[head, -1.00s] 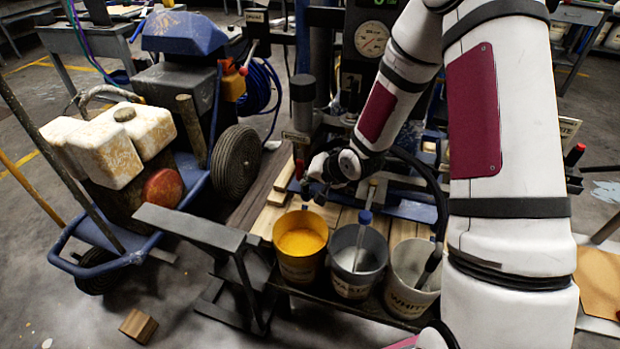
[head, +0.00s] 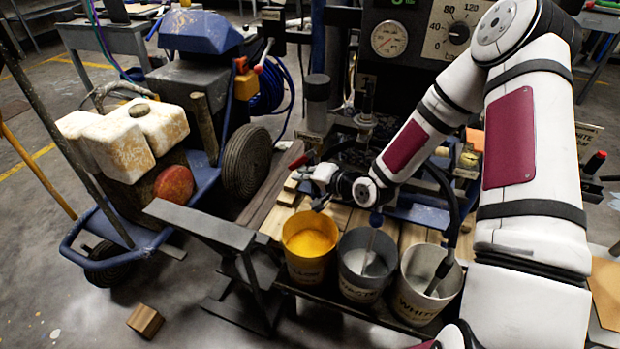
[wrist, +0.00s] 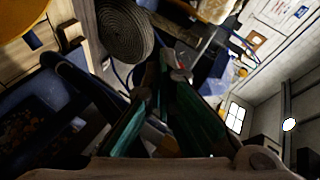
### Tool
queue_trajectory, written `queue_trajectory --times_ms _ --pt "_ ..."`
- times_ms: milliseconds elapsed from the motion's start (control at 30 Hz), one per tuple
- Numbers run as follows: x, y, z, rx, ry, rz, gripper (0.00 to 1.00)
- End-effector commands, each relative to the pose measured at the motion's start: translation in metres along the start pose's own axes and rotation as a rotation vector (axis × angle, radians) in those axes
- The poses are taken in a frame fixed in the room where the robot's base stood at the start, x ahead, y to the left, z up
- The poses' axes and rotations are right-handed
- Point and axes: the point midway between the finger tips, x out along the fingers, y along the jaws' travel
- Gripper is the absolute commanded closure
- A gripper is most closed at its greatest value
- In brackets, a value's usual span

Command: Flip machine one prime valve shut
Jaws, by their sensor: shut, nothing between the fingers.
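The striping machine (head: 190,80) with the blue cover stands at left, apart from my gripper. A small red-tipped lever (head: 260,68) sticks out by its orange-yellow box (head: 245,82). In the wrist view a small red part (wrist: 181,76) shows beyond the fingertips, too small to identify. I cannot tell for certain which part is the prime valve.
A red handle (head: 298,160) lies close behind my gripper. The machine's wheel (head: 247,162) and a grey metal stand (head: 205,226) are at left. A gauge panel (head: 415,60) rises behind.

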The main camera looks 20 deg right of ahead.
Motion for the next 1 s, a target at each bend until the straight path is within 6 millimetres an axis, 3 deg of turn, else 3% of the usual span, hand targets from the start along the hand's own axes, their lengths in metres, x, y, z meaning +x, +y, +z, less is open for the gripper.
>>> queue_trajectory --times_ms 100,500,1000 --pt "0.005 -0.001 0.002 0.054 0.024 -0.097 1.0" --pt "0.015 -0.021 0.002 0.043 0.02 -0.089 1.0" --pt "0.019 -0.03 0.001 0.071 0.035 -0.151 1.0"
